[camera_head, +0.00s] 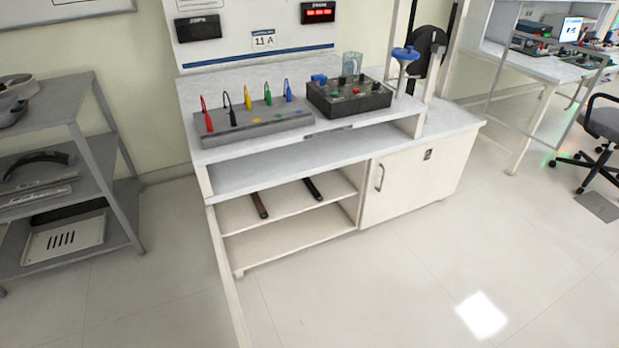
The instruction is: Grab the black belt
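A narrow black strip (312,188), which looks like the black belt, lies on the upper shelf of the open cabinet under the workbench. Its near end reaches the shelf's front edge. A similar brown strip (259,205) lies to its left on the same shelf, apart from it. The far ends of both run back under the bench top. Neither of my grippers is in view.
The workbench (240,180) carries a grey board with coloured leads (255,125) and a black control box (348,98). A cupboard door (408,178) is shut at right. A grey rack (105,150) stands left, with a black curved item (40,158). The floor in front is clear.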

